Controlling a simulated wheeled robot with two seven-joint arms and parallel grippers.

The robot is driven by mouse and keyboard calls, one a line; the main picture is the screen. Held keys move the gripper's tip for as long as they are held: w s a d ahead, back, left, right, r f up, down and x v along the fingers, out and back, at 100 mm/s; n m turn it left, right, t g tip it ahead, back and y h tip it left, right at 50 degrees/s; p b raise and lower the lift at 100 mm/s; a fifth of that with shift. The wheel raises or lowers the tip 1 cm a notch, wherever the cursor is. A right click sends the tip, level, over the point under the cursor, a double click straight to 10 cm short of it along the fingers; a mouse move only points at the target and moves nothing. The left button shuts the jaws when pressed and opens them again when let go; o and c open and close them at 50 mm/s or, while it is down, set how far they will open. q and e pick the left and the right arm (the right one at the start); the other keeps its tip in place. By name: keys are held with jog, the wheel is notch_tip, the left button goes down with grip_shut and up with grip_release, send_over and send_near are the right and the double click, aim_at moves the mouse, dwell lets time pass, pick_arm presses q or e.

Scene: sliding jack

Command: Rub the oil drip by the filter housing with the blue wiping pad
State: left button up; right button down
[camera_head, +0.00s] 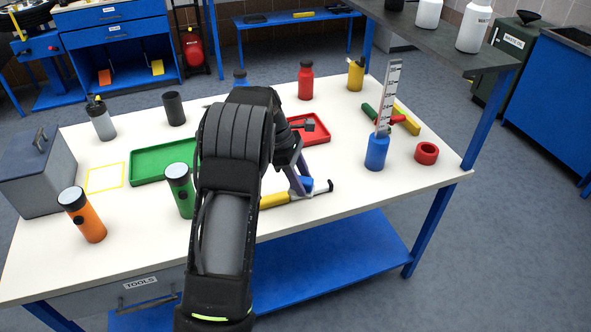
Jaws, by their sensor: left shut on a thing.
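My left arm comes in from the bottom middle and bends down over the table. My left gripper (302,188) is low over the front part of the white tabletop, shut on a small blue piece that looks like the blue wiping pad (307,183). The pad is mostly hidden by the fingers, and I cannot tell whether it touches the table. I cannot make out the oil drip or clearly tell which thing is the filter housing; my arm hides part of the table. My right gripper is not in view.
A blue container with a ruler (377,152) and a red ring (427,153) stand right. The front right tabletop is clear.

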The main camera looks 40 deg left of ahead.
pick_arm(q)
jog(key=s+d+f+m+g+y, duration=0.1)
jog(key=s+d+f+m+g, duration=0.1)
jog(key=d+m, duration=0.4)
jog(key=s+d+f+m+g+y, duration=0.2)
jog(key=s+d+f+m, duration=0.1)
jog(key=d+f+m, duration=0.2)
jog(key=s+d+f+m+g+y, duration=0.1)
jog(key=s+d+f+m+g, duration=0.1)
jog(key=d+m, duration=0.7)
jog(key=shift+s+f+m, duration=0.15)
jog(key=shift+f+m, duration=0.5)
jog(key=shift+m, duration=0.35)
